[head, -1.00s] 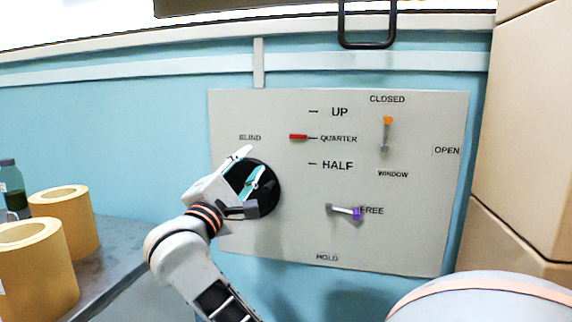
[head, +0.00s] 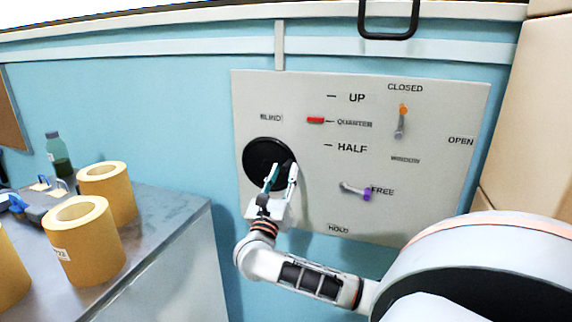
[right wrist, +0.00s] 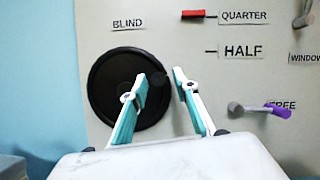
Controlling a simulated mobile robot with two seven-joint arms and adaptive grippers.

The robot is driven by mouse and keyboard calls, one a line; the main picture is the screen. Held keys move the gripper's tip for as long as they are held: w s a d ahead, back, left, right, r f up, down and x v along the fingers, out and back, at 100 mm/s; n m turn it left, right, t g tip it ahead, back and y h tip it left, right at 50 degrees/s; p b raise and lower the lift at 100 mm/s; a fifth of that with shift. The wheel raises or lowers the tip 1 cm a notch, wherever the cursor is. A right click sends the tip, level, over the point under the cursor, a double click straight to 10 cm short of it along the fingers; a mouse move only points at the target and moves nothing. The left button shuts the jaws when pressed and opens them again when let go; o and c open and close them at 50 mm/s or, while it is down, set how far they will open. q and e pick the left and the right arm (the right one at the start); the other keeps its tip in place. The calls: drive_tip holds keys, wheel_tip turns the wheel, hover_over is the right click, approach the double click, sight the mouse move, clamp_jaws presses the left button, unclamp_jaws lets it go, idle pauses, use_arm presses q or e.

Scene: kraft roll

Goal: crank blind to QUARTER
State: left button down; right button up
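The black round blind crank disc (head: 262,155) is on the grey panel under the BLIND label; it also shows in the right wrist view (right wrist: 105,90). A red marker (head: 316,120) sits level with the QUARTER label (head: 354,123), between UP and HALF; it shows in the right wrist view too (right wrist: 193,14). My right gripper (head: 281,176) is at the lower right part of the disc. Its teal and white fingers (right wrist: 159,82) stand apart in front of the disc's right side. No handle shows clearly between them. My left gripper is not in view.
An orange-tipped window lever (head: 401,122) points up to CLOSED. A purple-tipped lever (head: 357,190) points right to FREE. Several kraft rolls (head: 88,248) and a green bottle (head: 58,152) stand on the grey table (head: 165,225) at left. Tan boxes (head: 530,130) stand at right.

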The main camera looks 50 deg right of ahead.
sight(287, 176)
drive_tip(key=shift+x, duration=1.35)
clamp_jaws()
drive_tip(key=f+m+g+b, duration=0.1)
drive_tip(key=m+b, duration=0.1)
drive_tip(key=f+m+g+b, duration=0.1)
drive_tip(key=m+b, duration=0.1)
drive_tip(key=m+h+b, duration=0.1)
drive_tip(key=m+b, duration=0.1)
drive_tip(key=b, duration=0.1)
drive_tip(key=shift+s+d+f+g, duration=0.1)
drive_tip(key=shift+s+f+g, duration=0.15)
drive_tip(key=shift+f+g, duration=0.15)
unclamp_jaws()
